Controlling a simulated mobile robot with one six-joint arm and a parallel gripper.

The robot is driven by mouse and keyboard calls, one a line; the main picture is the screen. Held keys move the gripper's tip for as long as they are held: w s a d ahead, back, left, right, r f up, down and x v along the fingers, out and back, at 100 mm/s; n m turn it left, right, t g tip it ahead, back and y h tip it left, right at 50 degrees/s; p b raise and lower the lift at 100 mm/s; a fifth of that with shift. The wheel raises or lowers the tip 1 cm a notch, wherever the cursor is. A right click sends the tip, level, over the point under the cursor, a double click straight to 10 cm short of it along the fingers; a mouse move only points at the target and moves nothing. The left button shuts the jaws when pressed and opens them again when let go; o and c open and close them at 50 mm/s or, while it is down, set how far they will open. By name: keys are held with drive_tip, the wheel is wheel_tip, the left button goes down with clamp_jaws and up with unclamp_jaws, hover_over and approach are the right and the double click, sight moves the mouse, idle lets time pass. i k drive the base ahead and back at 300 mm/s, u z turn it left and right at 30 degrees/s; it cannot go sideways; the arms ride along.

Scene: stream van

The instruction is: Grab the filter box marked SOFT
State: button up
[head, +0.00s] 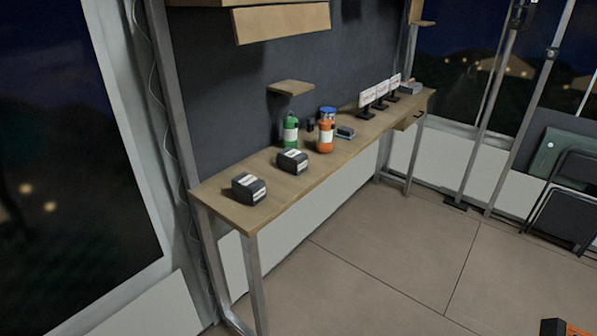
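Two small dark boxes with white labels stand on the wooden bench. The nearer box (249,188) is near the bench's left end. The farther box (293,161) is to its right and further back, close to the bottles. The print on both labels is too small to read, so I cannot tell which one is marked SOFT. I cannot make out my gripper in the head view, and nothing touches either box.
The long bench (220,203) stands against a dark wall. A green bottle (291,131), an orange bottle (325,137) and several small signs stand further right. A small shelf (290,88) juts out above. A black-and-orange thing (578,329) shows bottom right. The floor before the bench is clear.

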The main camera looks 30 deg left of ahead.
sight(292, 160)
drive_tip(key=z, duration=0.15)
drive_tip(key=k, duration=1.15)
drive_tip(key=u, duration=1.85)
drive_tip(key=i, duration=1)
drive_tip(key=u, duration=0.05)
